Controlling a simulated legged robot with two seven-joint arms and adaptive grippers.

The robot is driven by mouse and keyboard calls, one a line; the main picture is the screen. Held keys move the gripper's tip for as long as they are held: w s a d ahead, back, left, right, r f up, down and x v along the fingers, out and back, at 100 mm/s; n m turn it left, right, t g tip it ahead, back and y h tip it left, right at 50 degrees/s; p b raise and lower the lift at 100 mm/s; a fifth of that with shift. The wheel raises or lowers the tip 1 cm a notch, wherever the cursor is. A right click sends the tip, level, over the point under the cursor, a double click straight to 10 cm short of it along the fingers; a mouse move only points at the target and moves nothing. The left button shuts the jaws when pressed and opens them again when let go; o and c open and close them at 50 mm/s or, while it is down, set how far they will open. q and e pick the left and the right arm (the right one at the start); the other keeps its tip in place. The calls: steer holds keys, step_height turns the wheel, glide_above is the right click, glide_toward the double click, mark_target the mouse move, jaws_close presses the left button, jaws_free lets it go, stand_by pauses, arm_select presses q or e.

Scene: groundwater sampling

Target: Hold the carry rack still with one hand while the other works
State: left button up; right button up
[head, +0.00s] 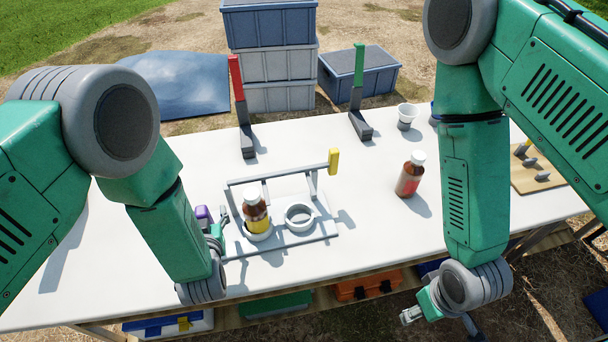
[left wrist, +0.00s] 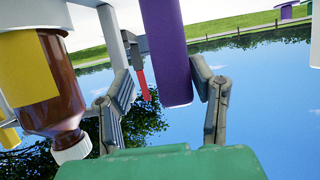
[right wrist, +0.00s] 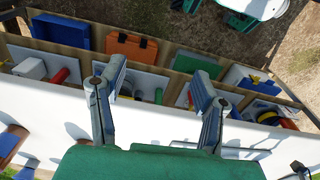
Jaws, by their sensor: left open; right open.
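The grey carry rack (head: 326,228) stands on the white table. It has two ring holders, a yellow-ended post (head: 334,161) and a purple grip (head: 203,213) at its left. A brown bottle with a yellow label (head: 256,215) stands upright in the left ring; the right ring (head: 299,216) is empty. My left gripper (head: 220,226) is at the rack's left end. In the left wrist view, its open fingers (left wrist: 162,75) are on either side of the purple grip (left wrist: 166,50), with gaps showing. My right gripper (head: 438,314) is open and empty by the table's front edge.
A second brown bottle (head: 410,177) stands right of the rack. A red-topped stand (head: 238,90), a green-topped stand (head: 359,85) and a white cup (head: 406,114) are behind. A wooden peg board (head: 535,170) is at right. Stocked shelf (right wrist: 180,68) lies below the table.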

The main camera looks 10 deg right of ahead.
arm_select(q)
steer(key=shift+d, duration=0.15)
steer(key=shift+a, duration=0.3)
steer(key=c, duration=1)
steer(key=shift+a, duration=0.2)
jaws_close()
arm_select(e)
steer(key=shift+a, duration=0.3)
steer(key=shift+c, duration=1.4)
arm_select(q)
steer(key=shift+d, duration=0.3)
arm_select(e)
steer(key=w+a+n+t+y, duration=0.2)
steer(key=w+a+t+y, duration=0.4)
steer(key=w+a, duration=0.75)
arm_select(q)
steer(key=shift+s, duration=0.1)
arm_select(e)
steer(key=m+t+h, duration=0.2)
steer(key=t+h, duration=0.3)
steer(key=t, duration=0.6)
glide_toward(338, 162)
steer(key=w, duration=0.1)
steer(key=shift+w+a+f, duration=0.1)
steer(key=shift+w+a, duration=0.05)
steer(key=shift+w, duration=2.2)
steer(key=shift+w+a, duration=0.2)
steer(key=shift+w, duration=2.2)
